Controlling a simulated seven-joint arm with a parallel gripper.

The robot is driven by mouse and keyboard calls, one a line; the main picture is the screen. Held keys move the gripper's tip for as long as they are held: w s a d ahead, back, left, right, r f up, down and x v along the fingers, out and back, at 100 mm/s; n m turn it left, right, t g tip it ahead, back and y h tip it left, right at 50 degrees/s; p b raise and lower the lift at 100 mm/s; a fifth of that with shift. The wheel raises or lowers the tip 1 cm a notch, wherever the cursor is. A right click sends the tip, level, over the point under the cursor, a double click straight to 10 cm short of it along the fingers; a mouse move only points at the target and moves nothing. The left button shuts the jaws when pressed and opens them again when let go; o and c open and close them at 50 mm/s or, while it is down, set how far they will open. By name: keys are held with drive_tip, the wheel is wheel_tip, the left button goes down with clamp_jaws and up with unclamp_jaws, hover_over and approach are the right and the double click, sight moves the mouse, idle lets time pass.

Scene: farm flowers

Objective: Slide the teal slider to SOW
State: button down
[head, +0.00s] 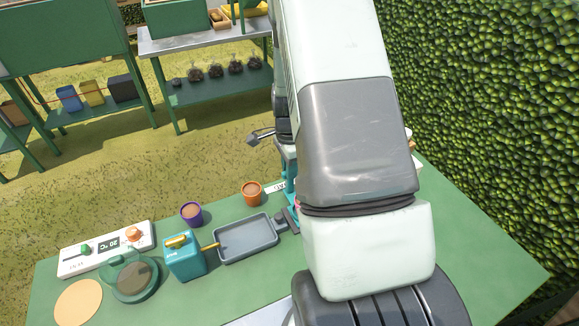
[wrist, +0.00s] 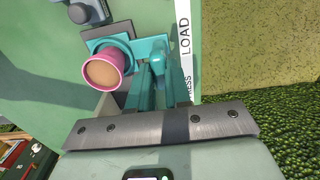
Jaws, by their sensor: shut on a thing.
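The teal slider (wrist: 158,53) is on a teal machine (wrist: 107,43) in the wrist view, beside a white strip (wrist: 184,40) that reads LOAD and, partly covered, PRESS. No SOW mark shows. My gripper (wrist: 160,78) is shut on the slider, one finger on each side of it. A pink pot (wrist: 103,73) with brown filling sits on the machine just left of the fingers. In the head view my arm hides the gripper and slider; part of the teal machine (head: 287,160) shows at the arm's left edge.
On the green table (head: 225,270) stand a grey tray (head: 247,241), a teal box (head: 184,262), a purple pot (head: 191,214), an orange pot (head: 252,193) and a white control panel (head: 80,261). A hedge (head: 490,100) rises at the right.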

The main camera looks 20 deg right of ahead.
drive_tip(key=d, duration=2)
drive_tip(key=shift+d, duration=0.45)
drive_tip(key=c, duration=1.3)
unclamp_jaws()
drive_tip(key=shift+o, duration=1.2)
drive_tip(key=shift+a, duration=0.2)
drive_tip(key=shift+r, duration=0.15)
